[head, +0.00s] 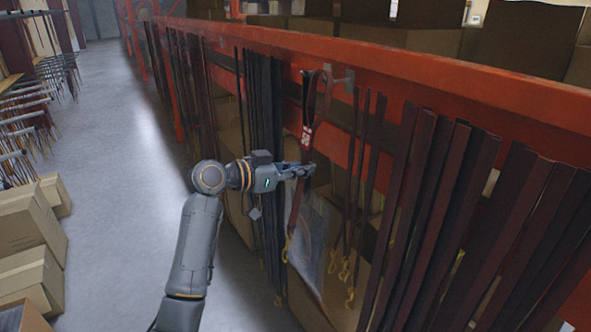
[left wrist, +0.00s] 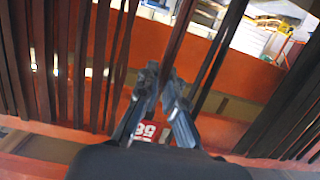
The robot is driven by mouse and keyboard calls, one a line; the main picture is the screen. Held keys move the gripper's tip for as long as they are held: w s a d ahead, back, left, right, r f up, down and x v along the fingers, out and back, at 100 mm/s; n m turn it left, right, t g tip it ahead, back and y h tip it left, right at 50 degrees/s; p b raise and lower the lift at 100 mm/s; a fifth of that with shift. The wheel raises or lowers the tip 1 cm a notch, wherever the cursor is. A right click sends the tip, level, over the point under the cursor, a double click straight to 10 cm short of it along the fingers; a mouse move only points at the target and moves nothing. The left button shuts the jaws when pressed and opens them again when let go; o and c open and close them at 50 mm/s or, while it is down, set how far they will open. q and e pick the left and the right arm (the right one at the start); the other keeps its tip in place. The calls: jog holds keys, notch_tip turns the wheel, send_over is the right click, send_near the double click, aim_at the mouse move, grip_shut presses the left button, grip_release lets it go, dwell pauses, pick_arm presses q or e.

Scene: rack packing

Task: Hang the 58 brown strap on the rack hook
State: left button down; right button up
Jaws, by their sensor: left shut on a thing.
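The brown strap (head: 321,106) hangs upright with its loop at the top, a red and white tag below the loop, and a gold clip at its lower end. The tag reads 58 in the left wrist view, where the strap (left wrist: 178,45) runs up between the fingers. My left gripper (head: 309,171) is shut on the strap just below the tag; its fingers also show in the left wrist view (left wrist: 164,88). The rack hook (head: 342,82) is a metal prong beside the loop's top. I cannot tell whether the loop is around it. My right gripper is out of view.
Dark straps (head: 263,120) hang left of the held strap. Thin straps with gold clips (head: 350,297) and wide brown straps (head: 425,200) hang to its right. The orange rack beam (head: 420,75) runs above. Cardboard boxes (head: 30,225) stand at left; the aisle floor (head: 125,190) is clear.

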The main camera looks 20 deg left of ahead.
pick_arm(q)
jog(key=shift+w+d+f+b, duration=0.45)
jog(key=shift+w+d, duration=0.05)
jog(key=shift+w, duration=0.1)
jog(key=shift+w+d+f+b, duration=0.4)
jog(key=shift+w+d, duration=0.05)
jog(key=shift+w, duration=0.15)
jog(key=c, duration=1.4)
grip_release()
